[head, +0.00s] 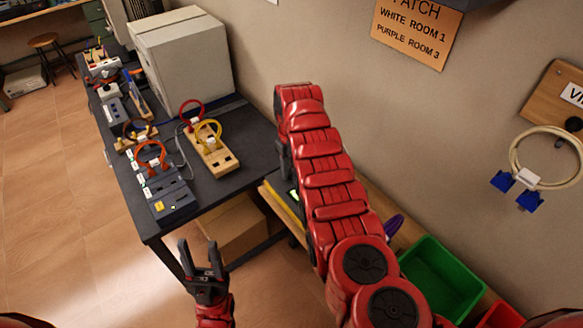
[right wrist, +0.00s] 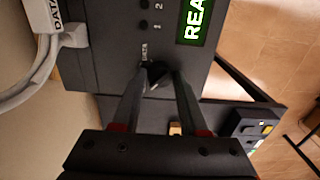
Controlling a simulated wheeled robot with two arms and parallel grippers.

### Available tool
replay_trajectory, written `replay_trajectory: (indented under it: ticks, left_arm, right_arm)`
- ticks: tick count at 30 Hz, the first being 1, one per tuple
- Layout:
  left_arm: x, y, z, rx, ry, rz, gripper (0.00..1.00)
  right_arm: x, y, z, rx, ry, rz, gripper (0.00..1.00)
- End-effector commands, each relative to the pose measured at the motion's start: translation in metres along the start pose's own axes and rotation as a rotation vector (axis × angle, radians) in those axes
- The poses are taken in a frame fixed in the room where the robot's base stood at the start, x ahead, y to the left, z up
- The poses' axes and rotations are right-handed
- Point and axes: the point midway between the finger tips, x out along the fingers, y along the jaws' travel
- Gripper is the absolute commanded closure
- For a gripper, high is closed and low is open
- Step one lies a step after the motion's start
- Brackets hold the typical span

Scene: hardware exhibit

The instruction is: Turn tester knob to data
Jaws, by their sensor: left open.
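The dark tester (right wrist: 105,60) fills much of the right wrist view, with a lit green screen reading "REA" (right wrist: 196,20) and labels 2, 1 and DATA. Its dark knob (right wrist: 157,71) sits just below the DATA label, largely hidden between the fingertips of my right gripper (right wrist: 160,76). The fingers converge and close on the knob; its pointer direction cannot be made out. My left gripper (head: 205,272) is open and empty, in front of the dark table.
A white cable plug labelled DATA (right wrist: 46,42) is at the tester's side. The dark table (head: 215,187) holds wooden blocks with coloured cable loops, small devices and a large grey box (head: 187,65). A cardboard box (head: 228,228) stands below. A green bin (head: 440,280) is right of my arm.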

Motion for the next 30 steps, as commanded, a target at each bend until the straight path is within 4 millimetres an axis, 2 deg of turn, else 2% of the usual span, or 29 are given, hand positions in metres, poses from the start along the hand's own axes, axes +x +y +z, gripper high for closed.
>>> replay_trajectory:
  ticks: [1, 6, 7, 20, 30]
  left_arm:
    - [0.000, 0.000, 0.000, 0.000, 0.000, 0.000, 0.50]
    - [0.000, 0.000, 0.000, 0.000, 0.000, 0.000, 0.50]
    - [0.000, 0.000, 0.000, 0.000, 0.000, 0.000, 0.50]
    - [-0.009, 0.001, 0.002, 0.000, 0.000, 0.000, 0.50]
    - [-0.044, 0.002, 0.007, 0.000, 0.000, 0.000, 0.50]
  right_arm:
    - [0.000, 0.000, 0.000, 0.000, 0.000, 0.000, 0.68]
    - [0.000, 0.000, 0.000, 0.000, 0.000, 0.000, 0.98]
    - [0.000, 0.000, 0.000, 0.000, 0.000, 0.000, 1.00]
    - [0.003, 0.000, 0.000, 0.057, 0.001, 0.001, 1.00]
    - [0.006, 0.000, -0.001, 0.306, 0.005, 0.001, 1.00]
